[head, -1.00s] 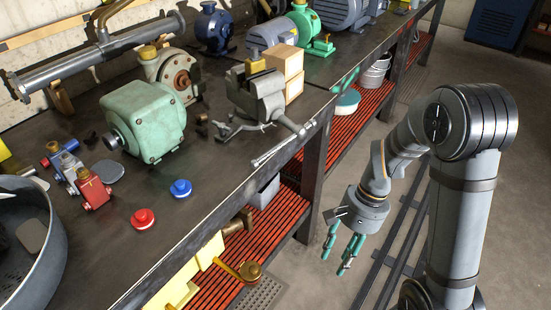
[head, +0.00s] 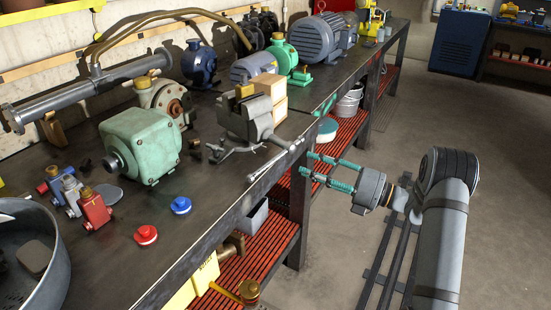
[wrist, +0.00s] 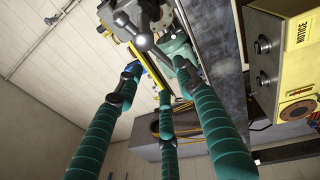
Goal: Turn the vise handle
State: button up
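The grey vise (head: 247,118) stands at the front edge of the dark workbench. Its thin metal handle (head: 272,161) slants along the front edge. In the wrist view a ball-ended bar (wrist: 146,42) of the vise shows at the top, beyond my fingertips. My gripper (head: 307,163) has teal fingers pointing left toward the bench, just right of the handle and apart from it in the head view. In the wrist view the gripper (wrist: 157,76) has its fingers spread, with nothing between them.
A green gearbox (head: 141,143) stands left of the vise, and cardboard-coloured blocks (head: 272,90) stand behind it. A red button (head: 146,235) and a blue button (head: 181,205) lie on the bench. A bench leg (head: 299,220) stands below my fingers. The floor at right is open.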

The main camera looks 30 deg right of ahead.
aim_at(279, 157)
jog(key=p+x, duration=0.1)
jog(key=x, duration=0.9)
jog(key=shift+a, duration=0.2)
jog(key=shift+c, duration=1.1)
grip_shut()
